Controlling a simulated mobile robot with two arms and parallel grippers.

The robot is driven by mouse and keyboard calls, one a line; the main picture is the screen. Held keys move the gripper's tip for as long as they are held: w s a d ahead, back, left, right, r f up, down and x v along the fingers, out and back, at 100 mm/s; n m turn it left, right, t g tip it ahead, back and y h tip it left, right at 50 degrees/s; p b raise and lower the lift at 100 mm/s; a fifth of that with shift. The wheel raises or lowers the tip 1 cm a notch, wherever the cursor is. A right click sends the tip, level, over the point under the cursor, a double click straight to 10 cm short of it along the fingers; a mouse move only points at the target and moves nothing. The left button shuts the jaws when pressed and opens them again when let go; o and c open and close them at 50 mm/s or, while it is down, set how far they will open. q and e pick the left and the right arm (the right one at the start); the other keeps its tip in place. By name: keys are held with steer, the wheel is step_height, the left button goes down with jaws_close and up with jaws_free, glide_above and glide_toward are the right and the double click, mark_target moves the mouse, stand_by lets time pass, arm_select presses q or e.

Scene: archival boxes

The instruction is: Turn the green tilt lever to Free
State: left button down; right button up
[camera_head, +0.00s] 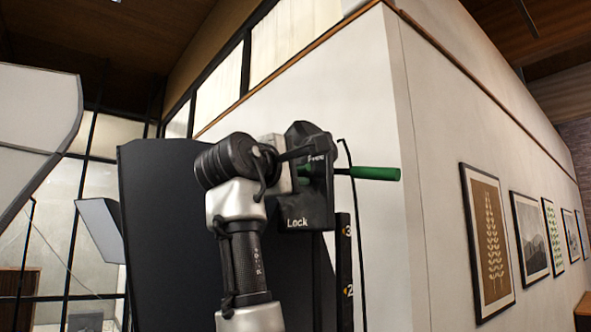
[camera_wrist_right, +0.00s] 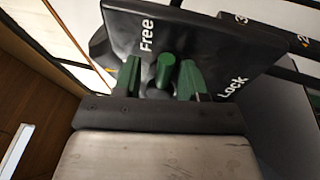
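A black plate (camera_head: 308,205) carries the white words Free and Lock. Free is at its top and Lock at its bottom in the head view. In the right wrist view the plate (camera_wrist_right: 205,32) shows Free at left and Lock at right. The green lever (camera_wrist_right: 165,70) stands out between the words. My right gripper (camera_wrist_right: 160,84) is open, one finger each side of the lever. A gap shows at the left finger; the right finger is close, contact unclear. In the head view my right gripper (camera_head: 288,163) covers the lever's place. My left gripper is out of view.
A green-ended rod (camera_head: 376,173) sticks out rightward from behind the plate. A numbered black column (camera_head: 344,270) stands below it. A large dark panel (camera_head: 165,230) is behind my arm. A white wall with framed pictures (camera_head: 487,240) is at right.

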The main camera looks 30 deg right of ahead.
steer(key=shift+w+f, duration=0.1)
steer(key=b+v, duration=0.4)
steer(key=v, duration=0.7)
steer(key=shift+d, duration=0.1)
stand_by(0.4)
